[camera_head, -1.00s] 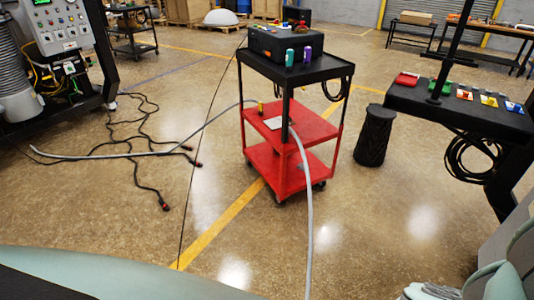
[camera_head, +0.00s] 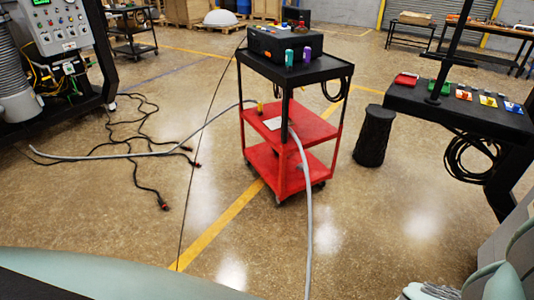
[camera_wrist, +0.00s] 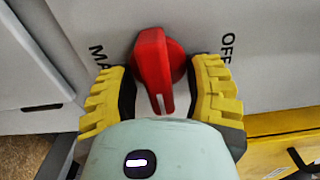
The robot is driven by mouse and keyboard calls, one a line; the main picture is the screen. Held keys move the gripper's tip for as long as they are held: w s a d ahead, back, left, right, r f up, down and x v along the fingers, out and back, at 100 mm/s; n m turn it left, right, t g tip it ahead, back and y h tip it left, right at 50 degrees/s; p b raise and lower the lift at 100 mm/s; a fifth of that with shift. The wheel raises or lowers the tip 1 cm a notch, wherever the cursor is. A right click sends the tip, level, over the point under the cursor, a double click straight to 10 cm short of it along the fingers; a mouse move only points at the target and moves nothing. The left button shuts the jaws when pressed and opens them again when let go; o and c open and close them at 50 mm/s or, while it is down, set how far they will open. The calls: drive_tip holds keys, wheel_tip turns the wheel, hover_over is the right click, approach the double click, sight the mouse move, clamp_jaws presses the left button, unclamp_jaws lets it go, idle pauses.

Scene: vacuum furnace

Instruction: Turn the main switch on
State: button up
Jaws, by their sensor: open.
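The main switch (camera_wrist: 158,68) is a red rotary knob on a pale grey panel (camera_wrist: 195,22) in the wrist view. Its white marker line points down in the picture, toward my gripper's palm. The word "OFF" is printed to the right of the knob, and letters starting "MA" show at its left, the rest hidden. My gripper (camera_wrist: 160,88) has its two yellow ribbed fingers apart, one on each side of the knob. I cannot tell whether either finger touches it. The head view does not show the knob or the fingers.
In the head view, a red and black cart (camera_head: 310,128) stands mid-floor with a grey hose. A control panel (camera_head: 62,28) is at the left, with cables on the floor. A black bench (camera_head: 450,105) is at the right. A yellow part (camera_wrist: 285,122) lies right of my gripper.

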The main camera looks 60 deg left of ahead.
drive_tip(key=v, duration=1.2)
idle(0.4)
